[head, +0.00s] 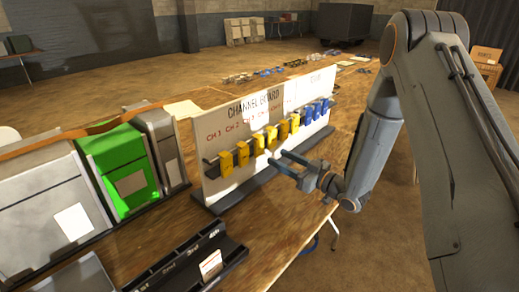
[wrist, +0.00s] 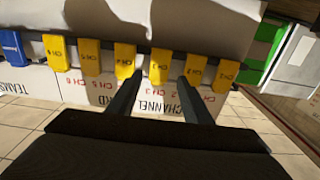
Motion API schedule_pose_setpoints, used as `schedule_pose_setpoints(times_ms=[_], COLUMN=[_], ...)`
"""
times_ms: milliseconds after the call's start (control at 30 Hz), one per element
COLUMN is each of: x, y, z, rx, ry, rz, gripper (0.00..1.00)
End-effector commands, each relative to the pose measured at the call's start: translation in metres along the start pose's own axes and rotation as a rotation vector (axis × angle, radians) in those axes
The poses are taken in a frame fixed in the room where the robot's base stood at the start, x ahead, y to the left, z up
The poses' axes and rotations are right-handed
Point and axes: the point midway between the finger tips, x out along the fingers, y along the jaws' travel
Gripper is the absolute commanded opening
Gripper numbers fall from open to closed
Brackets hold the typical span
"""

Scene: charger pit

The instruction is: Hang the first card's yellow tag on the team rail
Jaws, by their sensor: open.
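Several yellow tags (head: 243,153) with channel lettering hang in a row on a dark rail (head: 210,171) along the white channel board (head: 212,128). They also show upside down in the wrist view, where a yellow tag (wrist: 160,66) lies in line with the gap between my fingers. My gripper (head: 280,160) is open and empty in front of the board; its fingers (wrist: 162,75) point at the row, apparently not touching. A white card (head: 211,264) stands in a black slotted rack (head: 180,262). Its writing is unreadable. Which rail is the team rail is unclear.
Blue tags (head: 318,108) hang at the board's right end, one also in the wrist view (wrist: 12,46). A green case (head: 118,163) and grey cases (head: 40,205) stand left. Small items (head: 270,71) lie farther back. Bare table lies before the board.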

Motion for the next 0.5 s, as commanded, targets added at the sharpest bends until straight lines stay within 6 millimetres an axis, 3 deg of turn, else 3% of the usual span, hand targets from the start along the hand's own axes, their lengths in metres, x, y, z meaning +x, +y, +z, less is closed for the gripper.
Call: schedule_pose_setpoints(times_ms=[300,500], x=[0.068,0.094], y=[0.000,0.000], z=[0.002,0.002], rx=[-0.002,-0.001], ry=[-0.001,-0.002], rz=[-0.002,0.000], gripper=[0.45,0.45])
